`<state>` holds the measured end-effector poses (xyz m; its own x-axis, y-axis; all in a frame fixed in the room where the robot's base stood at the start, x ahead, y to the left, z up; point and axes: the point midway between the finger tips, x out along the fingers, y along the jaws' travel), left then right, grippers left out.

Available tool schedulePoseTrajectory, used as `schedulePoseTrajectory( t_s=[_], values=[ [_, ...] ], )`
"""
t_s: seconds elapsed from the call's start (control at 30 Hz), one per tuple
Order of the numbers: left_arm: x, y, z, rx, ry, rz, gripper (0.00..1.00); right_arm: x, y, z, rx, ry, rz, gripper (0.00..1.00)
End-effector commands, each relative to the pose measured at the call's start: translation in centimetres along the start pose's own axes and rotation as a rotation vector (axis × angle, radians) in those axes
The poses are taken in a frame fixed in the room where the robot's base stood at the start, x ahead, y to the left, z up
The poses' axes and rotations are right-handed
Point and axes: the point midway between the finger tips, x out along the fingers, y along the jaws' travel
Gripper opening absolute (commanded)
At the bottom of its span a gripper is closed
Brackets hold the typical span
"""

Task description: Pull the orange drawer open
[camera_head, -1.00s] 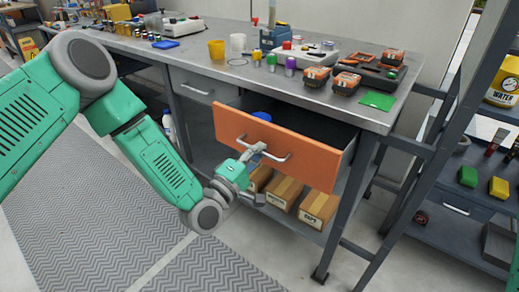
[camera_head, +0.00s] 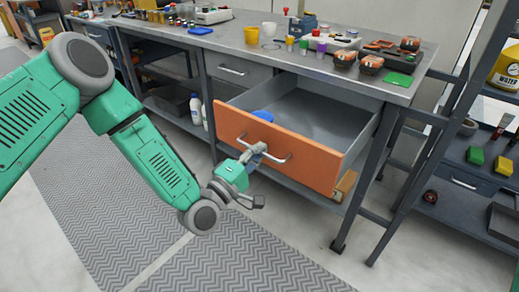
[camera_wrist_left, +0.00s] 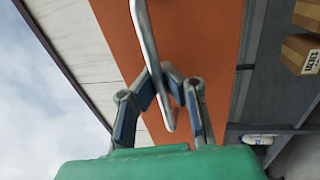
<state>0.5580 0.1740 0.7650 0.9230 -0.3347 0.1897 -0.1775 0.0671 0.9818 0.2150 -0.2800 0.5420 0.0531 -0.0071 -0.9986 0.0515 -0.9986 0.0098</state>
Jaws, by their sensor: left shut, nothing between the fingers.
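The orange drawer (camera_head: 285,148) under the workbench is pulled well out, and its grey inside shows behind the orange front. A silver bar handle (camera_head: 275,156) runs across that front; it also shows in the left wrist view (camera_wrist_left: 150,45). A blue item (camera_head: 263,115) lies inside the drawer near the front. My right gripper is out of view.
The workbench top (camera_head: 330,62) holds cups, small jars and power tools. A closed grey drawer (camera_head: 238,70) is left of the orange one. Cardboard boxes (camera_head: 345,185) sit on the lower shelf. Ladder-like rails (camera_head: 440,130) stand at right. The floor in front is clear, with grey mats (camera_head: 110,200).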

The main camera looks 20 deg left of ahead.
Motion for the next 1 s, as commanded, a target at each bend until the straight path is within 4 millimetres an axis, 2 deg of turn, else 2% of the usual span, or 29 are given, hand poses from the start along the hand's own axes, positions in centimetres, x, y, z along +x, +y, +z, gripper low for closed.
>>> schedulePoseTrajectory(
  t_s=[0.03,0.33,0.37,0.43,0.47,0.8,0.87,1.0],
  values=[
    [-0.4,-0.7,0.1,0.0,-0.002,-0.019,0.0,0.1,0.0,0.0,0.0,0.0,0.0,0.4],
    [-0.4,-0.7,0.0,-0.001,-0.002,-0.019,0.0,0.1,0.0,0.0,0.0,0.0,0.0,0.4],
    [-0.5,-0.7,0.0,-0.001,-0.002,-0.019,0.03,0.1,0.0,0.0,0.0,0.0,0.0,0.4],
    [-0.5,-0.7,0.0,-0.001,-0.002,-0.018,0.28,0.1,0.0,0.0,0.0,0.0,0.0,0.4],
    [-0.4,-0.6,0.0,-0.001,-0.002,-0.017,0.3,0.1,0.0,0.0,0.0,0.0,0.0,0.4],
    [-0.5,-0.1,0.0,-0.001,0.0,-0.005,0.3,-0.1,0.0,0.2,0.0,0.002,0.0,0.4],
    [-1.0,-0.2,0.0,-0.002,-0.001,-0.006,0.3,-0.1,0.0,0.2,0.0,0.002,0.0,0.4],
    [-3.2,-0.2,-0.1,-0.003,0.0,-0.009,0.3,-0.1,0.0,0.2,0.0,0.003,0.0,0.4]
  ],
)
